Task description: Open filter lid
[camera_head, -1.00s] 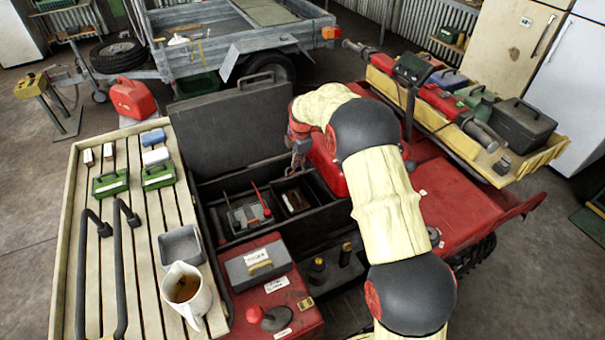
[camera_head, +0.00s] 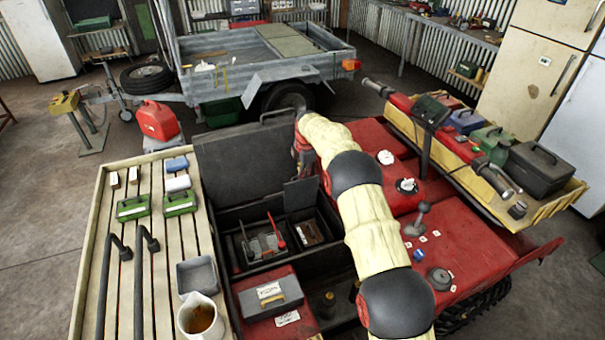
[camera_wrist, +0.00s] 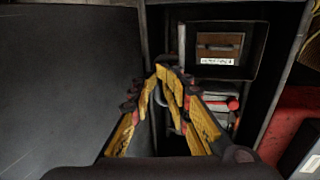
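The filter box is a small dark compartment in the open storage box of a red quad. Its brown filter (camera_head: 309,231) lies uncovered, and the filter with a white label also shows at upper right in the wrist view (camera_wrist: 219,45). The small dark filter lid (camera_head: 300,194) stands upright behind the filter compartment. My gripper (camera_head: 302,160) is just above the lid in the head view. Contact with the lid cannot be told.
A large dark lid (camera_head: 238,165) stands open behind the storage box. Red-handled tools (camera_head: 262,243) lie left of the filter. A slatted rack (camera_head: 92,272) holds green boxes, a grey tray and a mug (camera_head: 201,318). A loaded yellow tray (camera_head: 455,182) is at right.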

